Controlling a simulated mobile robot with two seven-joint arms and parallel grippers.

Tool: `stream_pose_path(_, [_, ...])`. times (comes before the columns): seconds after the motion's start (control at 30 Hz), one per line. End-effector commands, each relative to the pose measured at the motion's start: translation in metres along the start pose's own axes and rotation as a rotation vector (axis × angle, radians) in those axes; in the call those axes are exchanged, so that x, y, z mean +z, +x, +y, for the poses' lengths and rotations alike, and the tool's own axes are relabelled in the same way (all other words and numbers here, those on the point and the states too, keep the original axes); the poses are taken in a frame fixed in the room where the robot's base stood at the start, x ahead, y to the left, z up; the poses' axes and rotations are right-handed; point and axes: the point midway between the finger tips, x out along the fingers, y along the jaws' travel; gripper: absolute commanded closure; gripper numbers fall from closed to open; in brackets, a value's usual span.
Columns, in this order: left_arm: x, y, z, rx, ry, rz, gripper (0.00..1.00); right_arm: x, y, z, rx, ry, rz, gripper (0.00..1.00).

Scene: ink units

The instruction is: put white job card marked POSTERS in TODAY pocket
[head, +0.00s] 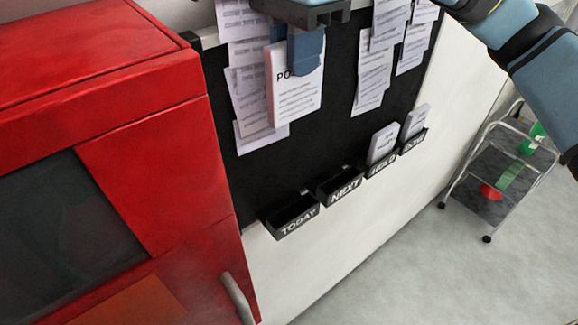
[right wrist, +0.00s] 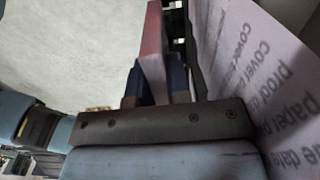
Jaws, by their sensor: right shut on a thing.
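The white job card (head: 297,100) hangs in front of the black board in the head view, its heading showing only "PO", the rest covered by a finger. My right gripper (head: 306,62) is shut on its top part, and the card hangs down roughly upright, overlapping other papers. In the right wrist view my right gripper's fingers (right wrist: 154,78) are close together. The TODAY pocket (head: 298,226) is a small black tray low on the board, below the card; it looks empty. My left gripper is not in view.
The NEXT pocket (head: 347,192) looks empty. The HOLD pocket (head: 382,171) and the pocket at far right (head: 413,144) hold white cards. Papers (head: 373,75) hang on the board (head: 335,130). A red cabinet (head: 160,150) stands close left of TODAY; a cart (head: 505,165) stands right.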

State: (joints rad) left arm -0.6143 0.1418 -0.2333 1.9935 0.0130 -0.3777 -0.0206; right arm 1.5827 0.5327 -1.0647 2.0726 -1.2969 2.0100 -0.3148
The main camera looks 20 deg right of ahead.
Motion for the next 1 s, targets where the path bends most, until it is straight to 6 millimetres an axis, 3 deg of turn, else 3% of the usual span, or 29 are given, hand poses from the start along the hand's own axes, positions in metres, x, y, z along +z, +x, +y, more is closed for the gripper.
stream_pose_path(0.1, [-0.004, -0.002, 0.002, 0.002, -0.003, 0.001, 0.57, 0.0, 0.033, 0.001, 0.007, -0.001, -0.002, 1.0])
stream_pose_path(0.6, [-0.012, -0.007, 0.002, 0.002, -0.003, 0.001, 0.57, 0.001, 0.159, 0.002, 0.006, 0.0, -0.003, 1.0])
stream_pose_path(0.8, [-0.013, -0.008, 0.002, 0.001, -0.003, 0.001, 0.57, 0.0, 0.19, 0.001, 0.002, 0.001, -0.002, 1.0])
stream_pose_path(1.0, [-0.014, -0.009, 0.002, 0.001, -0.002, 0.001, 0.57, 0.0, 0.208, 0.001, 0.003, 0.001, -0.001, 1.0])
